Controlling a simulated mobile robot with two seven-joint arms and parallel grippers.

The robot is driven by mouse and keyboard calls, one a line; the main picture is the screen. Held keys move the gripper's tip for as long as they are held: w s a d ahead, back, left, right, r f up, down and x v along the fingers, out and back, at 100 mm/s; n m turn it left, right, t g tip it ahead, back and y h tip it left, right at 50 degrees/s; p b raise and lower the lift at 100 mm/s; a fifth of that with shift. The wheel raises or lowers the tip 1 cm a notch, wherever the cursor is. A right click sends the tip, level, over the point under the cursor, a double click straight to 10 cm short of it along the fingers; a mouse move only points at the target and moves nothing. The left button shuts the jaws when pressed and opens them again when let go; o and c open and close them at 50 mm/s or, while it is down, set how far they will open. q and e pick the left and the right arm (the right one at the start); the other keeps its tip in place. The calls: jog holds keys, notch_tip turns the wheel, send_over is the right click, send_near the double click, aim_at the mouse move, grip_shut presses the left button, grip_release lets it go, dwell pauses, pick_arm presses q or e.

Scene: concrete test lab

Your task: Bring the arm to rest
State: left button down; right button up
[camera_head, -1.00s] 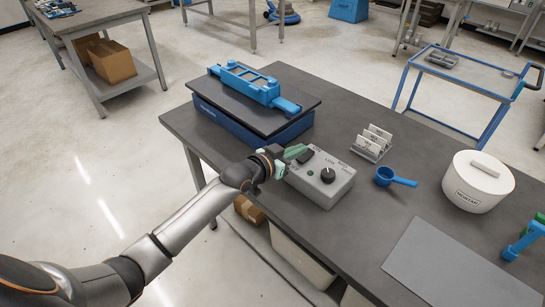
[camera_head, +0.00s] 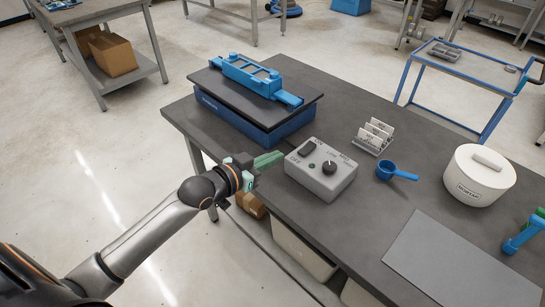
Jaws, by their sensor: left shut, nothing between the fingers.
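My left arm comes in from the lower left. Its gripper (camera_head: 268,160), with green fingers, is shut and empty. It hangs at the table's near-left edge, just left of a grey control box (camera_head: 322,182) with a black knob, a switch and a green light, and apart from it in the picture. A dark table (camera_head: 290,220) bears the box. My right gripper is not in view.
A blue shaker platform (camera_head: 258,115) with a blue rack (camera_head: 250,77) stands behind. A card holder (camera_head: 373,138), blue scoop (camera_head: 395,171), white mortar pot (camera_head: 478,178) and grey mat (camera_head: 460,260) lie to the right. Open floor (camera_head: 80,190) is at left.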

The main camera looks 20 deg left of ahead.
pick_arm(q)
jog(key=shift+f, duration=0.1)
jog(key=s+d+f+n+g+y, duration=0.1)
jog(key=s+d+f+g, duration=0.1)
jog(key=s+f, duration=0.9)
jog(key=s+d+f+n+g+y, duration=0.1)
jog(key=s+d+f+g, duration=0.1)
jog(key=s+f, duration=0.9)
jog(key=shift+s+d+f+g+y, duration=0.3)
jog(key=shift+s+d+f+y, duration=0.1)
jog(key=shift+s+d, duration=0.25)
